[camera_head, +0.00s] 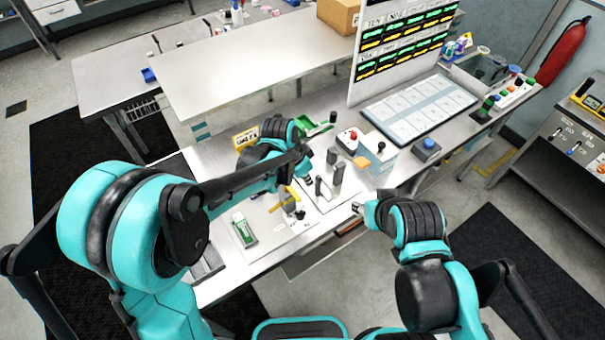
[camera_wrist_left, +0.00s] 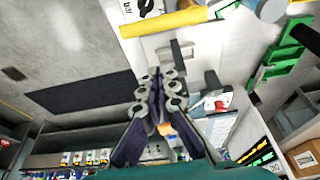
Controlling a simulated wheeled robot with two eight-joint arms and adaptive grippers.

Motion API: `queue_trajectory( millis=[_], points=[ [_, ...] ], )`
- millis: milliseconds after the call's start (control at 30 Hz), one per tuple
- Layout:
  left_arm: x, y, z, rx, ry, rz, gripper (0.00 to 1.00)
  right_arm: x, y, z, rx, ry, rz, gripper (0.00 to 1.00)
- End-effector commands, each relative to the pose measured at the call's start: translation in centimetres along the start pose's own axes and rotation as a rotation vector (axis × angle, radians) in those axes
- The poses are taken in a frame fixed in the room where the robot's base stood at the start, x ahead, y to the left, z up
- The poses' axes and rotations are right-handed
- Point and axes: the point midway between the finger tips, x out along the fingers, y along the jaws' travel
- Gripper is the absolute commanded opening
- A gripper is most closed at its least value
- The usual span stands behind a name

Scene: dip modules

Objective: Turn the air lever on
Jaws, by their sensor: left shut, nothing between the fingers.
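A yellow bar (camera_head: 285,198), which looks like the air lever, stands on a light panel (camera_head: 262,232) on the bench in the head view. A yellow bar (camera_wrist_left: 175,22) also shows at the top of the left wrist view. My left gripper (camera_head: 303,165) is beyond the bar in the head view, partly hidden by its own arm. In the left wrist view its fingers (camera_wrist_left: 158,78) are closed together with nothing between them, apart from the yellow bar. My right gripper (camera_head: 357,208) is right of the panels; its opening is too small to judge.
Grey upright brackets (camera_head: 337,175) stand on a panel right of the yellow bar. A box with a red button (camera_head: 348,139), a green part (camera_head: 313,127) and a blue button box (camera_head: 426,148) are farther back. A display board (camera_head: 403,45) stands behind.

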Motion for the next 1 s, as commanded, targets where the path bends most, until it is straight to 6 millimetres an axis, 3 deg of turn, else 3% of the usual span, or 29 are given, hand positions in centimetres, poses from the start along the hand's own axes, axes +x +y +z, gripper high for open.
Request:
queue_trajectory(
  millis=[133, 433, 1000],
  points=[
    [3.2, 0.0, 0.0, 0.0, 0.0, 0.0, 0.0, 0.4, 0.0, 0.3, 0.0, 0.0, 0.0, 0.4],
    [1.1, 0.0, 3.2, -0.002, 0.0, -0.001, 0.0, -0.1, 0.0, -0.1, 0.0, 0.0, 0.0, 0.4],
    [1.0, 0.1, 3.4, 0.01, 0.0, 0.003, 0.0, 0.0, 0.0, 0.0, 0.0, 0.0, 0.0, 0.4]
  ],
)
